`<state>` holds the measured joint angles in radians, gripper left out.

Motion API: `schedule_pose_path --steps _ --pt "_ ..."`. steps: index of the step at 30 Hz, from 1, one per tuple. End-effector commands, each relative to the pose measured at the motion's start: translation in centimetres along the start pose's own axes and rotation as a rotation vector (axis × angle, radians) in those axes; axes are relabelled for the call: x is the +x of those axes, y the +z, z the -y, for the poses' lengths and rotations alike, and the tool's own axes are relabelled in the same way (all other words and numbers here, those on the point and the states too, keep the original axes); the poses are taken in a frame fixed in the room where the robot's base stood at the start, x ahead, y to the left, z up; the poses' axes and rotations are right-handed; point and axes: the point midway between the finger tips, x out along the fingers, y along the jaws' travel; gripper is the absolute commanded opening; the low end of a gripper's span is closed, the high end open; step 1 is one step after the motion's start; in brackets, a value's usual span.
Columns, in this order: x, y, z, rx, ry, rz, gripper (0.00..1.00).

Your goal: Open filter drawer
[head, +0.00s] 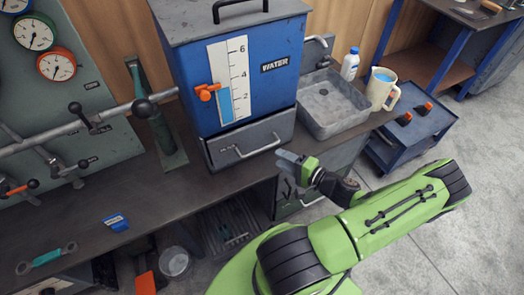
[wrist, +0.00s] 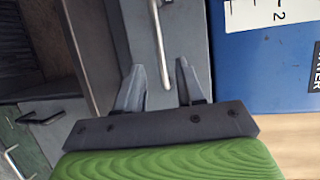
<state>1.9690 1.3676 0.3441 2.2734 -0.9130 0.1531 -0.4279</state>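The filter drawer (head: 222,150) is a grey box front under the blue water tank (head: 190,60), and it looks closed. Its bar handle (head: 258,148) runs across the front. In the wrist view the drawer front (wrist: 188,30) is close, and the handle (wrist: 160,45) stretches away from between my fingers. My gripper (head: 284,158) is at the right end of the handle in the head view. In the wrist view my gripper (wrist: 160,78) is open, with a finger on either side of the handle's near end and gaps on both sides. Whether the fingertips touch the drawer front cannot be told.
A grey sink (head: 330,105) with a white bottle (head: 350,64) and a beige jug (head: 381,88) stands to the right. A pipe with valves (head: 100,118) is at left. A wrench (head: 46,258) lies on the dark bench (head: 150,210). Lower drawers (head: 290,192) sit below the bench.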

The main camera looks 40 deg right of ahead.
Motion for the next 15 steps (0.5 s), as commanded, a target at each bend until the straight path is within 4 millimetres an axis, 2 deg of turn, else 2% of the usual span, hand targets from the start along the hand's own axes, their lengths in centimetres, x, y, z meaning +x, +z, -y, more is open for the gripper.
schedule_pose_path --steps 3,9,15 --pt "3.2 0.1 -0.3 -0.001 -0.001 0.007 0.38" --pt "7.5 0.1 -0.2 -0.001 0.001 0.005 0.38" --pt "9.1 0.1 -0.1 0.001 0.002 0.001 0.38"
